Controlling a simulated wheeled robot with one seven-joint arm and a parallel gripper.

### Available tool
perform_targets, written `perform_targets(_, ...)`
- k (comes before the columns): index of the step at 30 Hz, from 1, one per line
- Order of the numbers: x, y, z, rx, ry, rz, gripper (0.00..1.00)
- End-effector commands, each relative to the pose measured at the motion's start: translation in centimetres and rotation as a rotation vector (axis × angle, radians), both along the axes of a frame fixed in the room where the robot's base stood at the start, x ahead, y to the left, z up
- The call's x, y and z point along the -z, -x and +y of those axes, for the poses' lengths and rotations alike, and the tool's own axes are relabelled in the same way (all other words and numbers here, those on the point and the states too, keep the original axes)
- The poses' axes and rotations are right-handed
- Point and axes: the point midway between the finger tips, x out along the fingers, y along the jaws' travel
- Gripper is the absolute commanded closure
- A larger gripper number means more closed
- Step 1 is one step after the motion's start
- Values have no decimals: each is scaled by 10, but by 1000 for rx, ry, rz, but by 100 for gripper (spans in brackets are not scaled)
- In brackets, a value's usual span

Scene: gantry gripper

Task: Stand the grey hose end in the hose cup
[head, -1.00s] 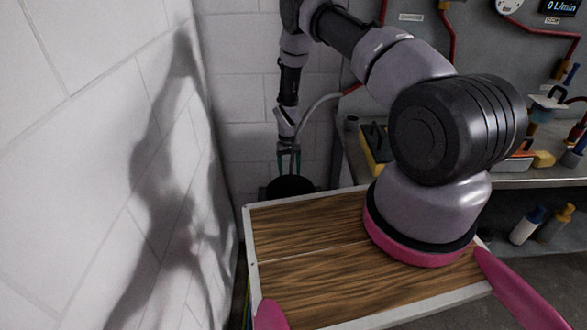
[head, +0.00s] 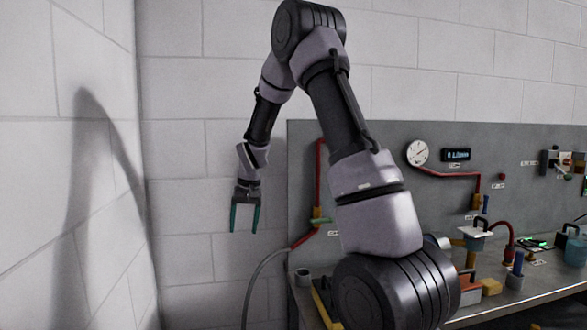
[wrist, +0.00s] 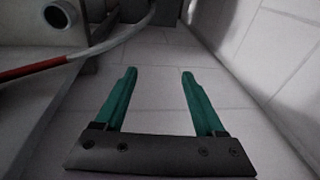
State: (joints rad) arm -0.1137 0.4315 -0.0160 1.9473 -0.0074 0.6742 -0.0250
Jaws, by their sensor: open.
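My gripper (head: 244,228) is open and empty. It points down in front of the white wall, left of the panel and bench. In the wrist view my gripper (wrist: 159,72) has only floor and wall between and beyond its teal fingers. The grey hose (head: 252,285) curves down from the end of a red pipe past the bench's left side. It also crosses the upper left of the wrist view (wrist: 112,42), apart from my fingers. Its free end is not visible. A small grey cup (head: 303,278), probably the hose cup, stands at the bench's left end; it shows as a dark-mouthed cylinder in the wrist view (wrist: 62,24).
The grey panel (head: 370,230) carries a red pipe (head: 318,165), a gauge (head: 417,153) and a display (head: 457,155). The bench (head: 540,285) holds several tools and bottles at right. A yellow item (head: 322,308) lies by the cup. Left of my gripper is open space before the wall.

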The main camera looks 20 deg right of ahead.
Motion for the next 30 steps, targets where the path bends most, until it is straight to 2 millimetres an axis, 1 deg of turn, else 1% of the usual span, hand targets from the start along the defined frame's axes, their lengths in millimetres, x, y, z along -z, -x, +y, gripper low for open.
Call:
perform_targets(1, -32, 13, -4, 13, -10, -34, 28)
perform_targets(2, -47, 20, -6, 21, -16, -48, 28)
perform_targets(3, -67, 32, -9, 30, -23, -66, 28)
perform_targets(5, -94, 50, -13, 46, -33, -95, 28)
perform_targets(6, -111, 63, -15, 56, -41, -113, 28)
perform_targets(8, -134, 84, -19, 68, -51, -143, 28)
perform_targets(9, -148, 98, -21, 78, -59, -161, 28)
perform_targets(11, -167, 121, -24, 90, -69, -190, 28)
perform_targets(12, -179, 136, -27, 100, -76, -208, 28)
perform_targets(14, -194, 160, -29, 111, -87, -238, 28)
perform_targets(15, -202, 176, -31, 119, -93, -257, 28)
perform_targets(17, -213, 200, -33, 132, -104, -284, 28)
perform_targets(18, -219, 215, -34, 140, -110, -304, 28)
perform_targets(21, -227, 250, -36, 157, -125, -346, 28)
perform_targets(24, -230, 277, -37, 169, -136, -376, 28)
perform_targets(27, -231, 294, -37, 177, -144, -398, 28)
perform_targets(28, -231, 297, -37, 178, -145, -401, 25)
perform_targets(30, -230, 302, -37, 181, -148, -407, 23)
